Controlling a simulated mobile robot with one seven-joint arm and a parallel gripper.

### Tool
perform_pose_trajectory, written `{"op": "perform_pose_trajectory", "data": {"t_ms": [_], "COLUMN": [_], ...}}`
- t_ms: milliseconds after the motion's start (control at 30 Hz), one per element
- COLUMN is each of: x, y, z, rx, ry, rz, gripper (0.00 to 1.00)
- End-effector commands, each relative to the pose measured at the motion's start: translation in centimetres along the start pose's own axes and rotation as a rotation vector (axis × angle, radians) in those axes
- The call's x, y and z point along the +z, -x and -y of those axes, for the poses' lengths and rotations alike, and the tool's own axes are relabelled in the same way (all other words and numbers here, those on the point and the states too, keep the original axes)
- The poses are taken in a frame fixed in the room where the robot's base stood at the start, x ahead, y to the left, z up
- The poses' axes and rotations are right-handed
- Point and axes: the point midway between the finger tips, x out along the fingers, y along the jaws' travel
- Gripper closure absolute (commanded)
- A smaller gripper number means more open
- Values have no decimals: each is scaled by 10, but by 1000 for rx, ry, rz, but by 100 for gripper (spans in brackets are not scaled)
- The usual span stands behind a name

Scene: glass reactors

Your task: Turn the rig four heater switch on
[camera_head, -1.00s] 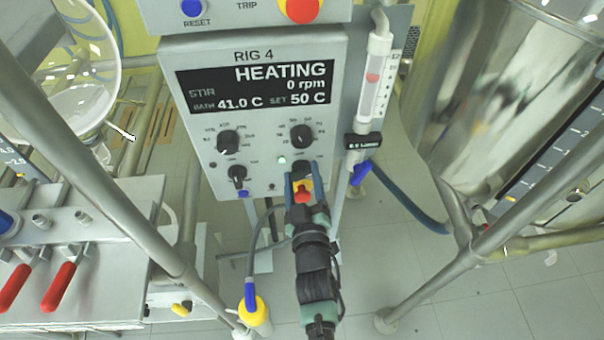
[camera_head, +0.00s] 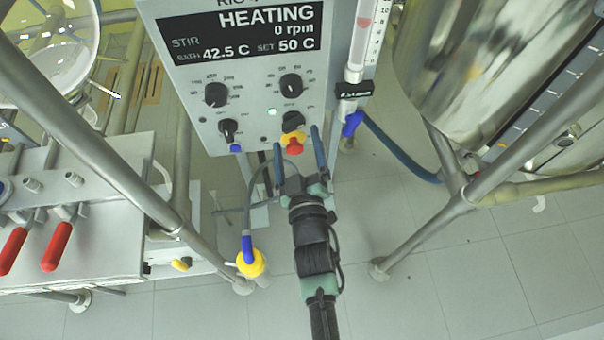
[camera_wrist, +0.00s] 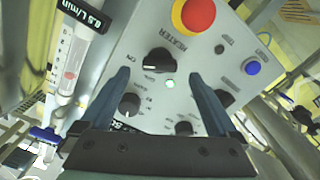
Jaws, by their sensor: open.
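The rig four panel (camera_head: 195,75) fills the upper middle of the head view. Its display (camera_head: 241,33) reads HEATING, 0 rpm, bath 42.5 C, set 50 C. The heater switch is a black knob (camera_head: 293,120) at the panel's lower right, labelled HEATER in the wrist view (camera_wrist: 159,60). A green lamp (camera_head: 271,112) beside it is lit, also in the wrist view (camera_wrist: 171,84). My gripper (camera_head: 296,137) is open and empty, in front of the panel below the knob. In the wrist view its blue fingers (camera_wrist: 159,74) stand apart on either side of the knob's line, apparently clear of it.
A red button on a yellow base (camera_head: 292,143) sits just below the heater knob. Other black knobs (camera_head: 216,95) are on the panel. A flow meter (camera_head: 358,50) stands at its right. Steel frame tubes (camera_head: 440,215) run on both sides. Red-handled valves (camera_head: 57,247) are at left.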

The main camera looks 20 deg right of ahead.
Motion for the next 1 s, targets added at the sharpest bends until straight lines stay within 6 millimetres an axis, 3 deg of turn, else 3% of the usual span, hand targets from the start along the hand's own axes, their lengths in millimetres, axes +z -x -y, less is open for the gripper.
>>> {"op": "perform_pose_trajectory", "data": {"t_ms": [200,433,633,1000], "x": [0,0,0,0], "y": [46,78,88,89], "z": [0,0,0,0], "rx": [0,0,1,1], "ry": [-1,-1,-2,-2], "rz": [3,3,0,0], "gripper": [5,5,5,5]}}
